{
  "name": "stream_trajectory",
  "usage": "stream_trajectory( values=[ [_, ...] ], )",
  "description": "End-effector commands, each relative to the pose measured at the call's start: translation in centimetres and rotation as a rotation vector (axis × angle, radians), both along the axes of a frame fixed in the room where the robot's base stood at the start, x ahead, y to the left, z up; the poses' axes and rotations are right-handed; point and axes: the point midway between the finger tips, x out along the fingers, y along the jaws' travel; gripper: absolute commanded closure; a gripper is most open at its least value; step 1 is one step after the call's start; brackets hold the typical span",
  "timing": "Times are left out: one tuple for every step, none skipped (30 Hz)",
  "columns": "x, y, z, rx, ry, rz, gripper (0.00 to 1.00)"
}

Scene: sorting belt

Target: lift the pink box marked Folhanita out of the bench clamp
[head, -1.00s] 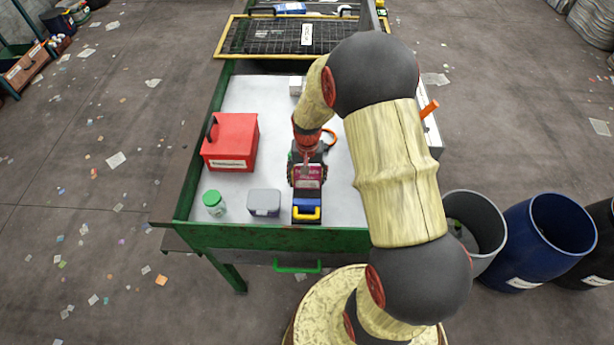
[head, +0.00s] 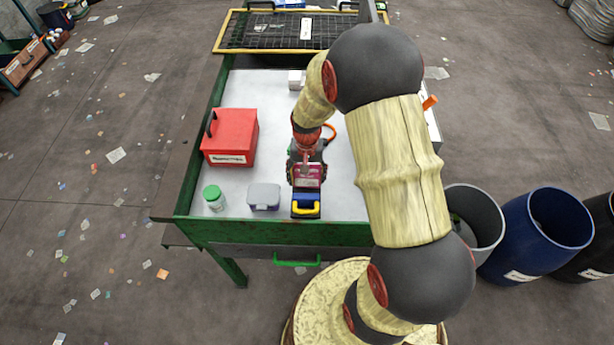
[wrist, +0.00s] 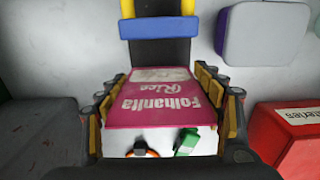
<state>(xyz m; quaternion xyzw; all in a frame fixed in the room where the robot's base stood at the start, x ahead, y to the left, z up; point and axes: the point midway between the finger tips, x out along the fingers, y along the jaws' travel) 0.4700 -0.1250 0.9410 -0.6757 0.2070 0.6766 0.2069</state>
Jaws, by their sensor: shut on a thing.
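The pink box marked Folhanita Rice (wrist: 155,100) sits between the two fingers of my gripper (wrist: 165,110), which is shut on its sides in the wrist view. In the head view the pink box (head: 307,176) shows just behind the clamp under my gripper (head: 306,172). The bench clamp (head: 305,209), dark with a blue part and a yellow bar, stands at the table's near edge. In the wrist view the clamp (wrist: 160,28) is at the top, beyond the box. Whether the box's underside still touches the clamp is hidden.
A red box (head: 229,137) marked Batteries stands left on the pale tabletop (head: 260,90). A green-lidded jar (head: 213,198) and a grey-purple box (head: 264,197) stand left of the clamp. An orange ring (head: 328,133) is behind the gripper. Bins (head: 548,225) stand right.

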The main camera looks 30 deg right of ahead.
Motion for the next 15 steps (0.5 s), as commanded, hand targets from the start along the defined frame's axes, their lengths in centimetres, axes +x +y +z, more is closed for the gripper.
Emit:
stream_trajectory(
  values=[
    [0.0,0.0,0.5,-0.001,-0.001,0.000,0.56],
    [0.0,0.0,0.7,-0.001,-0.001,0.000,0.56],
    [0.0,0.0,0.9,-0.001,-0.001,0.000,0.56],
    [0.0,0.0,1.1,-0.001,-0.001,0.000,0.56],
    [0.0,0.0,1.2,0.000,-0.001,0.000,0.56],
    [0.0,0.0,1.4,0.000,-0.001,0.000,0.56],
    [0.0,0.0,1.6,0.000,-0.002,0.000,0.56],
    [0.0,0.0,1.8,0.000,-0.002,0.000,0.56],
    [0.0,0.0,2.0,0.000,-0.002,0.000,0.56],
    [0.0,0.0,2.1,0.000,-0.002,0.000,0.56],
    [0.0,0.0,2.3,0.000,-0.002,0.000,0.56],
    [0.0,0.0,2.5,0.000,-0.002,0.000,0.56],
    [0.0,0.0,2.7,0.000,-0.002,0.000,0.56],
    [0.0,0.0,2.8,0.000,-0.001,0.000,0.56],
    [0.0,0.0,3.0,-0.001,-0.001,0.000,0.56]
  ],
)
